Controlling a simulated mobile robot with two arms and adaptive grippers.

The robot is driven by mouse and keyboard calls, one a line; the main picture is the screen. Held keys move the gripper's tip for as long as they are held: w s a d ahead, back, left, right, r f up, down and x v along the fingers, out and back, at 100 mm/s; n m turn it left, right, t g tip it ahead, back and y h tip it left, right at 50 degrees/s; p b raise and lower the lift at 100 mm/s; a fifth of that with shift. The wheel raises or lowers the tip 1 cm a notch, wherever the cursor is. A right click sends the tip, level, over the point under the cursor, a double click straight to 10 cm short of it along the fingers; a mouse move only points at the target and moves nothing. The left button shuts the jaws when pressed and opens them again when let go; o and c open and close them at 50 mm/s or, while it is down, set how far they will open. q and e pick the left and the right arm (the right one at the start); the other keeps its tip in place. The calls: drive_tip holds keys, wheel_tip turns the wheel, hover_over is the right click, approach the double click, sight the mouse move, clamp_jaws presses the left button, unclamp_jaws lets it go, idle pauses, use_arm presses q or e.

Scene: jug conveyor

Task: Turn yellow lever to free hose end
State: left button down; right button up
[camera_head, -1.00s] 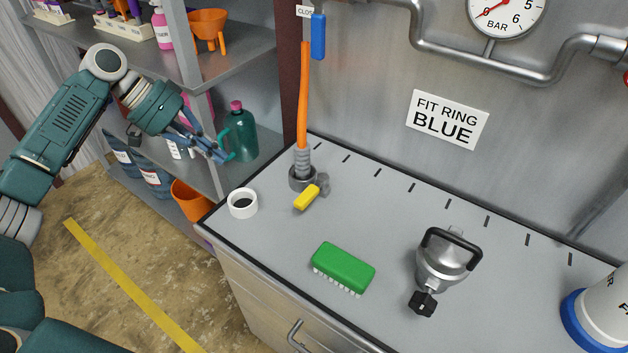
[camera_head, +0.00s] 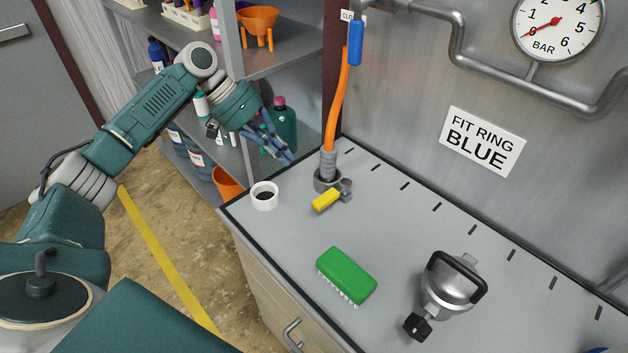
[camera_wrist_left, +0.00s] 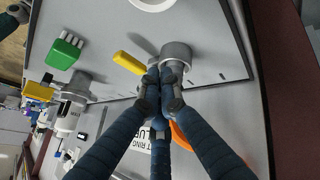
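The yellow lever (camera_head: 326,200) lies beside the grey socket (camera_head: 325,183) on the bench; it also shows in the left wrist view (camera_wrist_left: 130,63). The ribbed grey hose end (camera_head: 328,163) stands upright in the socket. The orange hose (camera_head: 339,110) rises from it to a blue handle (camera_head: 356,43). My left gripper (camera_head: 285,158) is in the air left of the hose, apart from hose and lever in the head view. In the wrist view its fingers overlap the socket and hide much of the hose. It holds nothing visible; the finger opening is unclear. My right gripper is out of view.
A white ring (camera_head: 264,196) lies near the bench's left corner. A green brush (camera_head: 346,276) and a metal clamp-like device with a black handle (camera_head: 452,285) stand nearer the front. A shelf (camera_head: 276,62) with bottles is behind my left arm. The bench (camera_head: 400,235) is clear between them.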

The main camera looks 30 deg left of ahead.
sight(332, 195)
use_arm(q)
drive_tip(key=p+x, duration=0.2)
drive_tip(key=x, duration=0.5)
drive_tip(key=shift+d+f, duration=0.1)
drive_tip(key=shift+s+d+p, duration=0.2)
drive_tip(key=shift+d+p, duration=0.2)
drive_tip(key=shift+d, duration=0.2)
drive_tip(key=shift+s+d+p, duration=0.25)
drive_tip(key=shift+d+p, duration=0.15)
drive_tip(key=shift+d, duration=0.2)
drive_tip(key=shift+s+d, duration=0.25)
drive_tip(key=shift+d, duration=0.25)
drive_tip(key=shift+d+f, duration=0.1)
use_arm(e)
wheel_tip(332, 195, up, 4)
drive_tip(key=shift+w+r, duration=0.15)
use_arm(q)
drive_tip(key=shift+w+d, duration=0.1)
